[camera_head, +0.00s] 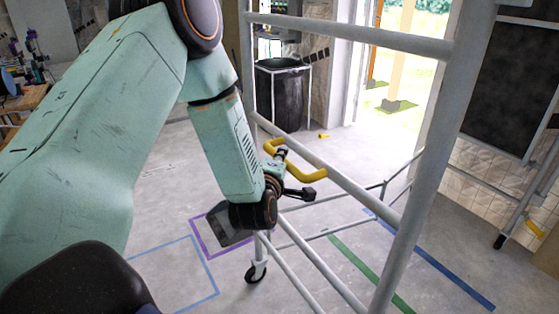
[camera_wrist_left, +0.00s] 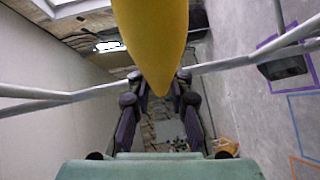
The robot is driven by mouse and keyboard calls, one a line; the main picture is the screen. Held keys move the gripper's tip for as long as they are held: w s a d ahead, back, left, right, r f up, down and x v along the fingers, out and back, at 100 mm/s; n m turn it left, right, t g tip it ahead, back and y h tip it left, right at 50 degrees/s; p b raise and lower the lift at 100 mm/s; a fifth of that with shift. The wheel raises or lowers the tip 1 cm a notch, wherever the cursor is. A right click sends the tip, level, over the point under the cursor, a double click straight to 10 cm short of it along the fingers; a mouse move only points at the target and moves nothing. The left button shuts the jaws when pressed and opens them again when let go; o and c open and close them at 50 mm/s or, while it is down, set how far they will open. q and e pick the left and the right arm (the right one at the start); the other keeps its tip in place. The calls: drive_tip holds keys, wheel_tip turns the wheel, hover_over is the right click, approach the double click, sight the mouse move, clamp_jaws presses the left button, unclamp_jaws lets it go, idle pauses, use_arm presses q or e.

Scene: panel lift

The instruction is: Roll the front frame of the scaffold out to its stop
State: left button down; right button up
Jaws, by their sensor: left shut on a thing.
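The front frame of the scaffold (camera_head: 392,235) is made of pale grey tubes and stands upright across the right half of the head view. A yellow U-shaped handle (camera_head: 308,174) sits on its middle rail. My left gripper (camera_head: 283,168) is at this handle, with its fingers around the bar. In the left wrist view, the handle (camera_wrist_left: 152,40) comes down between the two dark fingers of the gripper (camera_wrist_left: 157,100). The fingers hide part of the grip. A black caster wheel (camera_head: 255,273) under a frame post rests on the floor. My right gripper is out of view.
Green tape (camera_head: 365,268) and dark blue tape (camera_head: 440,275) cross the concrete floor beyond the frame. Purple tape (camera_head: 205,243) and light blue tape (camera_head: 165,253) lie left of it. A black bin (camera_head: 280,92) stands at the back, near an open doorway. A workbench (camera_head: 22,105) is far left.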

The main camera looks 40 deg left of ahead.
use_arm(q)
drive_tip(key=shift+s+f, duration=0.1)
drive_tip(key=shift+f, duration=0.05)
drive_tip(key=c, duration=1.2)
unclamp_jaws()
drive_tip(key=v, duration=1.2)
